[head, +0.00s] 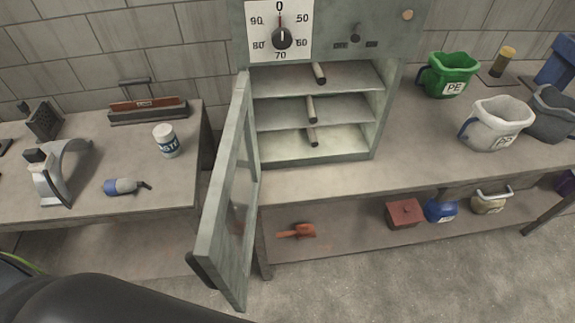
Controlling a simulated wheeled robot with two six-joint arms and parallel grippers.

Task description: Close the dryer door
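The grey-green dryer (385,40) stands on the bench at the top middle, with a dial marked 0 to 90 on its front. Its door (217,222) stands wide open, hinged on the dryer's left side and swung out toward me over the bench's front edge. The door has a window and a dark handle (201,270) near its lower left edge. Inside, shelves (275,110) hold short brown rod-like pieces (319,74), one on each of three levels. Neither of my grippers is in view; a dark rounded part, likely mine, fills the bottom left.
A left table (110,200) holds a white can (166,140), a blue bottle (122,186) and a curved metal tool (62,172). Right of the dryer are a green bucket (450,70) and a white bucket (497,122).

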